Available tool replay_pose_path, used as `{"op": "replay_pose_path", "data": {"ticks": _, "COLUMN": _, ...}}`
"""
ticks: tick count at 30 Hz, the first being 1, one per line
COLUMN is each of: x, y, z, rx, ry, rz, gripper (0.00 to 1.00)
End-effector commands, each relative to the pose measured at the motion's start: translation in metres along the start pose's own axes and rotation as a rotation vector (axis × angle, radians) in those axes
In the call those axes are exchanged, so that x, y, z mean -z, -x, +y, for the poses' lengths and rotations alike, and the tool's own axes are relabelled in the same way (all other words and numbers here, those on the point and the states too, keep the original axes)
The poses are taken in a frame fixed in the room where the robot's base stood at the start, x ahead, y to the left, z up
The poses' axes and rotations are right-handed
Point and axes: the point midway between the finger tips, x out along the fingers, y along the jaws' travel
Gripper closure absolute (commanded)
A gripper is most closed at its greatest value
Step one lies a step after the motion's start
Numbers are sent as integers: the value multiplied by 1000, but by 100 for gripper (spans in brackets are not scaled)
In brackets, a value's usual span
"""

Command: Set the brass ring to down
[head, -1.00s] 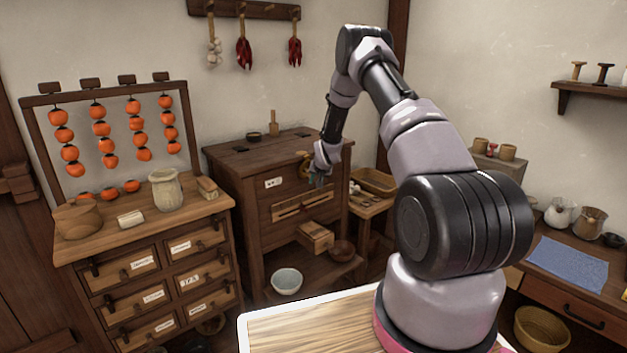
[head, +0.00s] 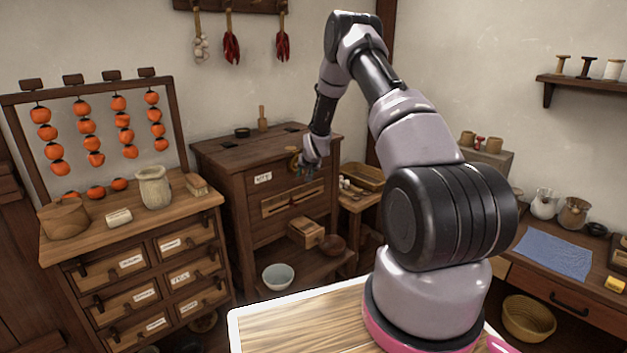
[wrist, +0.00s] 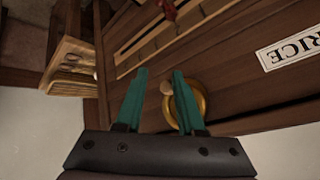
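The brass ring (head: 292,159) is on the upper front of the dark wooden cabinet (head: 230,205), right of a paper label. In the wrist view the brass ring (wrist: 204,101) is partly hidden behind the right finger. My gripper (wrist: 158,74) has two teal fingers, spread apart with nothing visibly clamped. In the head view my gripper (head: 309,174) is at the cabinet front, just right of and below the ring. Whether a finger touches the ring I cannot tell.
A "RICE" label (wrist: 291,48) is beside the ring. A small table with a tray (head: 362,177) stands close on the right.

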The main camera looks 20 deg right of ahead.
Motion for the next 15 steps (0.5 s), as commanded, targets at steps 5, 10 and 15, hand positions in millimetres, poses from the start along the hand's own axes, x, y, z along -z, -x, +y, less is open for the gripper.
{"op": "replay_pose_path", "data": {"ticks": 5, "x": -8, "y": 10, "z": 7, "rx": -3, "ry": -2, "rz": -3, "gripper": 62}}
{"op": "replay_pose_path", "data": {"ticks": 10, "x": -14, "y": 20, "z": 11, "rx": -4, "ry": -1, "rz": -6, "gripper": 62}}
{"op": "replay_pose_path", "data": {"ticks": 15, "x": -20, "y": 30, "z": 16, "rx": -5, "ry": -1, "rz": -7, "gripper": 62}}
